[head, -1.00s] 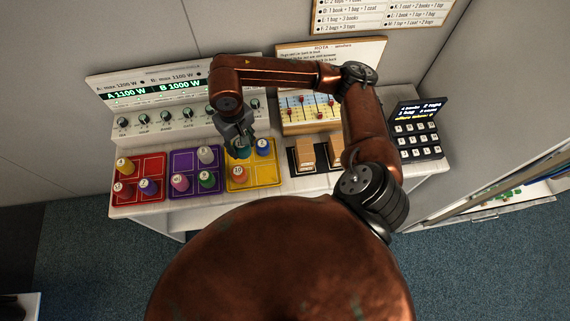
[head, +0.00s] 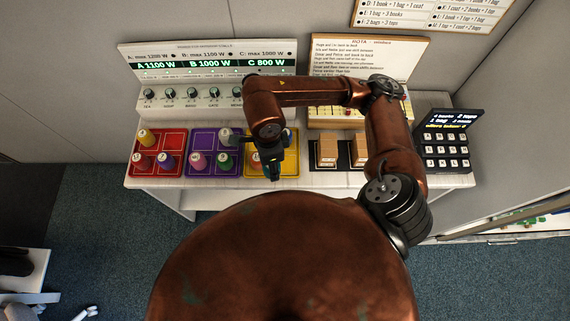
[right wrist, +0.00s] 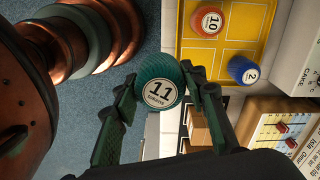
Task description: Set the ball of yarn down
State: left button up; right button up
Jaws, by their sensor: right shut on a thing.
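My right gripper (head: 271,170) is shut on a teal round-topped spool, taken as the ball of yarn (right wrist: 158,92), with a white label "11" in the right wrist view. The gripper fingers (right wrist: 163,94) press it from both sides. In the head view the gripper is at the front part of the yellow tray (head: 292,168), and the held spool is mostly hidden by it. In the right wrist view the yellow tray (right wrist: 234,55) is up and right of the spool, apart in the picture. The tray holds an orange spool "10" (right wrist: 210,20) and a blue spool "2" (right wrist: 243,69). My left gripper is not in view.
A purple tray (head: 203,138) and a red tray (head: 174,138) with several spools stand to the left. A black tray with tan blocks (head: 328,150) is right of the yellow tray. A panel with knobs (head: 190,97) stands behind. A keypad (head: 446,147) is far right.

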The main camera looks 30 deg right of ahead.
jog(key=s+a+f+m+b, duration=0.1)
jog(key=s+m, duration=0.4)
jog(key=m, duration=0.7)
jog(key=w+d+f, duration=0.8)
jog(key=w, duration=0.1)
jog(key=shift+w+d+f+b, duration=0.1)
jog(key=shift+w+f+b, duration=0.05)
jog(key=shift+f+b, duration=0.15)
jog(key=shift+w+d+f, duration=0.35)
jog(key=shift+w+f, duration=0.05)
jog(key=shift+f, duration=0.2)
notch_tip(320, 180, down, 3)
jog(key=shift+d+f, duration=0.1)
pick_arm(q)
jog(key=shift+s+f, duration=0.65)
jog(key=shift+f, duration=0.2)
